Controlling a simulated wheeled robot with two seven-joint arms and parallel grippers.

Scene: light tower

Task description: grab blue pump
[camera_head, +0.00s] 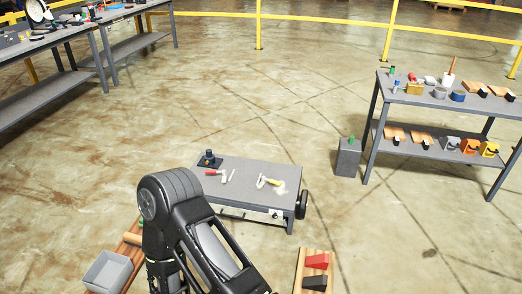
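I cannot pick out the blue pump for certain. A small dark, bluish-black device (209,160) with a knob on top stands upright at the back left corner of the low grey cart (235,202). A small blue-bodied item (396,87) stands at the left end of the right-hand table's top. A blue ring-shaped item (458,97) lies further right on that top. All are too small to identify surely. A black arm of mine fills the lower middle and hides part of the cart's front left. Neither gripper shows.
A grey bin (108,271) stands lower left, red and black wedges (317,261) on wood lower right. A grey box (348,158) stands beside the two-level table (425,100). Open floor lies between.

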